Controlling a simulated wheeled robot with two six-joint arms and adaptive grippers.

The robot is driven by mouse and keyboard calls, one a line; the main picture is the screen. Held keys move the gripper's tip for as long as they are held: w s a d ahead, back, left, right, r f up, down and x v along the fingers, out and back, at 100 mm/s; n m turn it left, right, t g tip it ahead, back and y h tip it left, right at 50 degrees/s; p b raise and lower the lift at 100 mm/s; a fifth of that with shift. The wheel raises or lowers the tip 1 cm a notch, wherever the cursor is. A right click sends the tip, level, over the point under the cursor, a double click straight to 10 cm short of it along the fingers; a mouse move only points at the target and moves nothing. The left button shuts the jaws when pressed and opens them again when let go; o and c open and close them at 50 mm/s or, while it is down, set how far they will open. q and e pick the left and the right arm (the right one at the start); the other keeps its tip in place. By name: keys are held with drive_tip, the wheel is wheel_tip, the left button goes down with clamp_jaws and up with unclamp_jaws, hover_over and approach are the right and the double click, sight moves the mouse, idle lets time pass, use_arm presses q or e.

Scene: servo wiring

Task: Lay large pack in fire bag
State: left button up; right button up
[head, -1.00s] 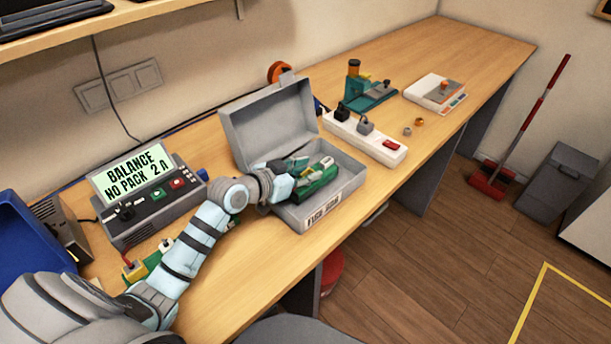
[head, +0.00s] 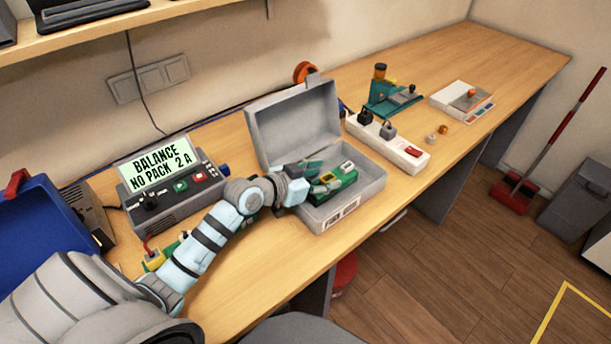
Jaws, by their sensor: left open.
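The fire bag is a grey open box (head: 374,192) with its lid up at the back, in the middle of the bench. A large green pack (head: 337,184) with a pale label lies inside it, its near end partly hidden by my gripper. My left gripper (head: 322,178) reaches over the box's left side with its fingers spread, at the left end of the pack. I cannot tell if a finger still touches it. My right gripper is not in view.
A balance charger (head: 172,190) reading "NO PACK" stands left of the box. A blue bin (head: 35,235) is far left. Right of the box are a power strip (head: 388,140), a teal stand (head: 392,97) and a scale (head: 462,101). The bench's far right is clear.

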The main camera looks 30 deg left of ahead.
use_arm(q)
drive_tip(key=p+v, duration=0.6)
drive_tip(key=v, duration=0.4)
drive_tip(key=shift+s+r+p, duration=0.3)
drive_tip(key=shift+p, duration=0.05)
drive_tip(key=shift+a, duration=0.1)
